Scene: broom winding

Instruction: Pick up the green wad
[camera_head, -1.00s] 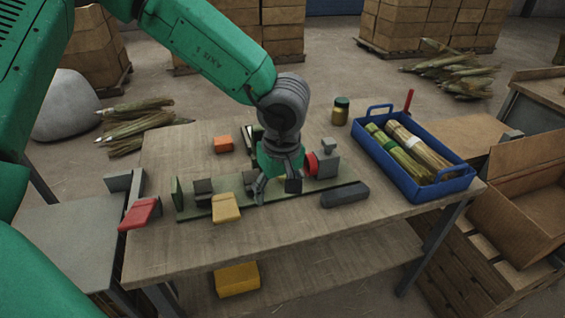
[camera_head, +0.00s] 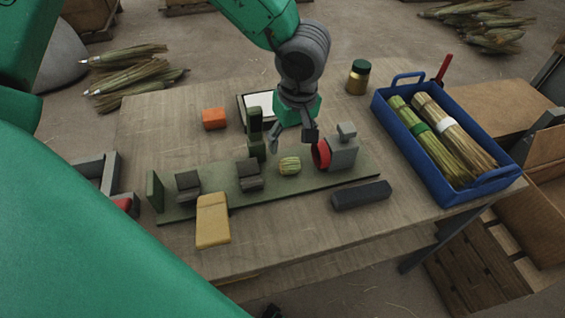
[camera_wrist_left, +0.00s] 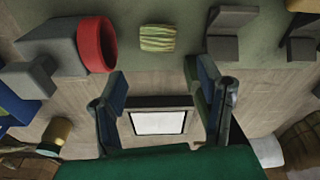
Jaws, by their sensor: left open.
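The green wad (camera_head: 289,166) is a small striped yellow-green bundle lying on the dark green board (camera_head: 325,181), between a dark grey block and the grey device with a red ring. It also shows in the left wrist view (camera_wrist_left: 157,38), beyond the fingertips. My left gripper (camera_head: 293,146) is open and empty. Its fingers show apart in the left wrist view (camera_wrist_left: 163,88), and nothing is between them. It hangs above the board close to the wad, apart from it. My right gripper is not in view.
The grey device with the red ring (camera_head: 343,150) stands right of the wad, and a dark green post (camera_head: 256,135) stands left. Dark grey blocks (camera_head: 249,174), a yellow block (camera_head: 212,220), an orange block (camera_head: 214,118) and a dark bar (camera_head: 361,195) are nearby. A blue crate (camera_head: 405,178) holds bundles.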

